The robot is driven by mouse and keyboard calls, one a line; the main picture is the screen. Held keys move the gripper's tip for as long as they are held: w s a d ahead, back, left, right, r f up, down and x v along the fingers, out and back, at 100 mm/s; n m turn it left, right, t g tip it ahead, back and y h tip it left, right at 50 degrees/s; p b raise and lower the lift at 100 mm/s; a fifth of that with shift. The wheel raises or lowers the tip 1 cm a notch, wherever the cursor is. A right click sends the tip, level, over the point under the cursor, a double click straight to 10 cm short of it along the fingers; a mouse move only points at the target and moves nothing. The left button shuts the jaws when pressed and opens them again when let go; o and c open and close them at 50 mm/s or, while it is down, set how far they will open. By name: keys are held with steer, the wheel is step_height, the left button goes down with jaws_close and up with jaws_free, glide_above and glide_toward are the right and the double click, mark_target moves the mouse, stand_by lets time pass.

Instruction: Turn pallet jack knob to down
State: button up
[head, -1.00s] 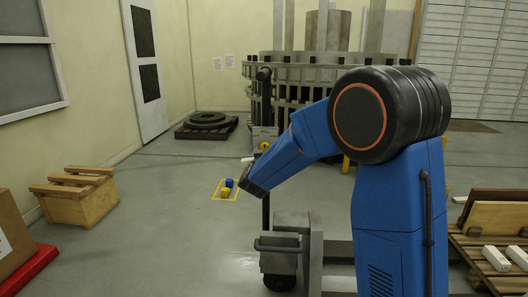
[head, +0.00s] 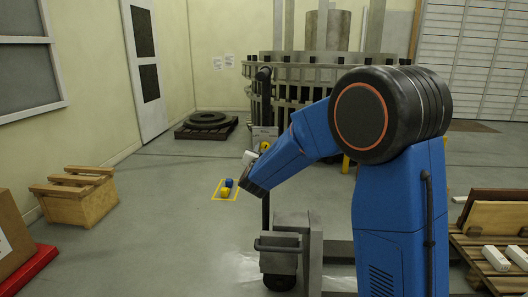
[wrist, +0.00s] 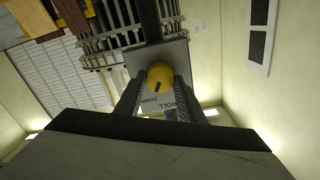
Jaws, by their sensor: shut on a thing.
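The yellow knob (wrist: 160,74) sits on a grey plate (wrist: 172,54) with the words DOWN and ROLL on it. A dark pointer mark shows on the knob, slanting toward the side with DOWN. My gripper (wrist: 159,92) is shut on the knob, one finger on each side. In the head view the knob (head: 265,146) shows small and partly hidden beside my gripper. The pallet jack (head: 292,222) stands upright with its dark handle column (head: 264,88) rising behind my arm. My arm hides part of the jack.
A yellow floor square (head: 216,199) holds a blue and a yellow piece. A wooden crate (head: 78,196) stands at left, a pallet with boards (head: 490,240) at right. A slatted round press (head: 320,90) stands behind.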

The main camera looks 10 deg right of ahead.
steer(key=shift+m, duration=1.9)
steer(key=o, duration=1)
steer(key=shift+o, duration=0.2)
steer(key=shift+s, duration=0.1)
steer(key=v, duration=1.7)
steer(key=shift+s, duration=0.15)
steer(key=shift+d, duration=0.1)
